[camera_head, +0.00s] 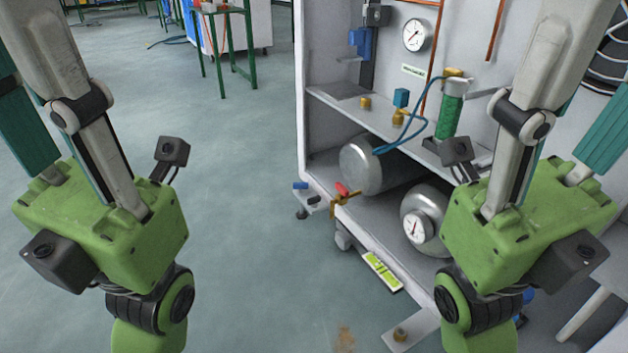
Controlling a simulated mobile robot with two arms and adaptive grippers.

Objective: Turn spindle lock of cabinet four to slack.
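A light grey open cabinet (313,150) stands right of centre, with gauges and two silver cylinders inside. I cannot read a number on it, so I cannot tell whether it is cabinet four. I cannot pick out a spindle lock for certain. A brass fitting with a red handle (342,188) sits at the cabinet's lower left front edge, with a small blue handle (300,186) beside it. My two arms hang at the left and right of the picture. Their green wrist parts show, but both grippers are below the frame. My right arm hides part of the cabinet's right side.
A green-legged table (245,50) stands at the back left. Grey floor (240,220) is clear between my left arm and the cabinet. A metal foot plate (410,330) juts out at the cabinet's lower front. A white stool or table (590,300) shows at the lower right.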

